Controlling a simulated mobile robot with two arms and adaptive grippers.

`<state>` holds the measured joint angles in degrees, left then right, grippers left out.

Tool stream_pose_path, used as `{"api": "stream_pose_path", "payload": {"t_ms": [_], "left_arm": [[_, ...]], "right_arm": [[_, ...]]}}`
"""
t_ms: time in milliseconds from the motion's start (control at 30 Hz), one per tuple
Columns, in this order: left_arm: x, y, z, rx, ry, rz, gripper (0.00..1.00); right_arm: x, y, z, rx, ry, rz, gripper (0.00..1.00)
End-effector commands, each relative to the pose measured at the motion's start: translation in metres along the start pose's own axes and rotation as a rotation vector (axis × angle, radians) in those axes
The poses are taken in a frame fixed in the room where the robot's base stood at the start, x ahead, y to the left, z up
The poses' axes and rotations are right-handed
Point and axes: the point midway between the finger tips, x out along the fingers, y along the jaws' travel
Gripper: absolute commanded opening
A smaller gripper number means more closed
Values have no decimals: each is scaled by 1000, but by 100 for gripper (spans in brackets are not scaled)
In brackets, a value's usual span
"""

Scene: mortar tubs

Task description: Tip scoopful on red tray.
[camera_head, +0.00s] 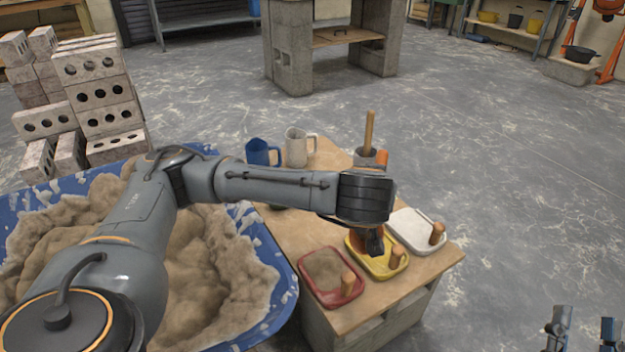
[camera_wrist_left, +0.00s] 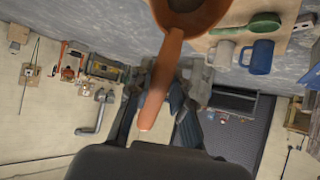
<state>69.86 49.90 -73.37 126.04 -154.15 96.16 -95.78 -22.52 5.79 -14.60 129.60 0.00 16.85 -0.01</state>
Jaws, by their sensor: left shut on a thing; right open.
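The red tray (camera_head: 334,299) lies on the wooden table top, near its front edge. A layer of brown, sandy material covers its floor, and a wooden handle stands at its right end. My left arm reaches across the table, with its dark wrist over the yellow tray, right of the red one. In the left wrist view my left gripper (camera_wrist_left: 165,112) is shut on the handle of an orange-brown scoop (camera_wrist_left: 166,62). My right gripper (camera_head: 584,327) is open and empty at the lower right.
The yellow tray (camera_head: 399,268) and white tray (camera_head: 412,240) sit right of the red tray. A blue mug (camera_head: 258,152) and a pale mug (camera_head: 296,149) stand at the back. The blue tub (camera_head: 281,270) of mortar is left of the table. Floor to the right is clear.

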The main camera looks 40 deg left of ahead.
Motion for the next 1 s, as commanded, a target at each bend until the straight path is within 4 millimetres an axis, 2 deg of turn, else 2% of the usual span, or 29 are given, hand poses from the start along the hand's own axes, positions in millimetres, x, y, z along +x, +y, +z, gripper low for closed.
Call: {"api": "stream_pose_path", "payload": {"t_ms": [33, 67, 100, 167, 200, 267, 300, 367, 400, 500, 600, 700, 800, 1000], "left_arm": [[0, -4, -10, -37, -38, -49, 0], [4, -9, -10, -60, -58, -80, 0], [9, -14, -11, -92, -84, -118, 0], [15, -22, -10, -143, -123, -177, 0], [19, -28, -8, -179, -149, -216, 0], [24, -37, -6, -235, -186, -272, 0], [28, -43, -3, -273, -211, -309, 0], [31, -52, 3, -331, -247, -360, 0], [33, -58, 6, -371, -269, -392, 0], [36, -72, 18, -462, -319, -463, 0], [37, -84, 29, -540, -354, -515, 0], [38, -92, 39, -596, -379, -550, 0], [38, -97, 45, -632, -393, -570, 0], [37, -100, 48, -670, -446, -566, 0]], "right_arm": [[4, 4, 20, -6, -144, 6, 44], [1, 6, 38, -9, -230, 10, 44], [-6, 8, 60, -12, -343, 15, 44], [-22, 13, 92, -16, -515, 24, 44], [-36, 16, 111, -18, -629, 30, 44], [-61, 20, 136, -20, -799, 40, 44], [-81, 23, 151, -20, -911, 47, 44], [-113, 27, 168, -20, -1076, 58, 44], [-135, 29, 176, -18, -1183, 65, 44], [-190, 34, 186, -14, -1427, 82, 44], [-238, 36, 185, -7, -1626, 97, 44], [-273, 37, 179, -1, -1770, 108, 44], [-294, 38, 174, 3, -1859, 114, 44], [-314, 38, 178, 7, -1917, 117, 44]]}}
